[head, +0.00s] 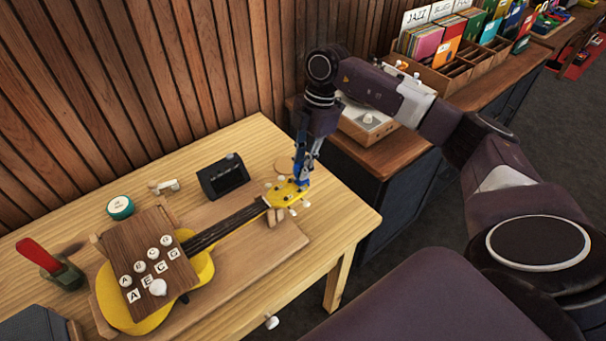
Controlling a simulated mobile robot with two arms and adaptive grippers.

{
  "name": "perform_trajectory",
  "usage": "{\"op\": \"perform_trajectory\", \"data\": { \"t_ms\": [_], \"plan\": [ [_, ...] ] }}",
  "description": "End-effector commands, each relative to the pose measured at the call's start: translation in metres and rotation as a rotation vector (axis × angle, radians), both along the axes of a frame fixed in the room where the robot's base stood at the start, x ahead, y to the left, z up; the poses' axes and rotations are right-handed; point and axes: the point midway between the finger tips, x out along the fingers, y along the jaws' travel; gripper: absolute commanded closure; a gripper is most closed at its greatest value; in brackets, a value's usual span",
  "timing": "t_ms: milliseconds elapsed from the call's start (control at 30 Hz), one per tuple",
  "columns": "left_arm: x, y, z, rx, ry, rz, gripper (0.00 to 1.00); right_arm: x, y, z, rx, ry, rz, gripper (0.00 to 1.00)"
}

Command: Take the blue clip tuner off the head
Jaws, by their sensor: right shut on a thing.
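A yellow ukulele (196,262) lies on a wooden board on the table, its neck running up to the right. Its yellow head (287,194) carries several white tuning pegs. The blue clip tuner (301,173) is at the far edge of the head, small and partly covered by my fingers. My right gripper (303,167) points down over the head and is shut on the blue clip tuner. I cannot tell whether the tuner still touches the head. My left gripper is not in the head view.
A black device (222,177), a round teal tin (120,207) and a red-handled tool (40,256) stand on the table (334,212). A board with letter labels (150,255) covers part of the ukulele body. A counter with record bins (470,68) stands behind right.

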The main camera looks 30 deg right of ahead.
Motion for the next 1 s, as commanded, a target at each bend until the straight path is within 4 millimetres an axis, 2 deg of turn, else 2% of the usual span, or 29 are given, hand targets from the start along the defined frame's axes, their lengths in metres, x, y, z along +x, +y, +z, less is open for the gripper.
{"op": "perform_trajectory", "data": {
  "t_ms": [1000],
  "plan": [
    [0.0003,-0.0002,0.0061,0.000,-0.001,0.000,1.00,0.0001,0.0001,0.0020,0.000,0.000,0.000,1.00]
  ]
}}
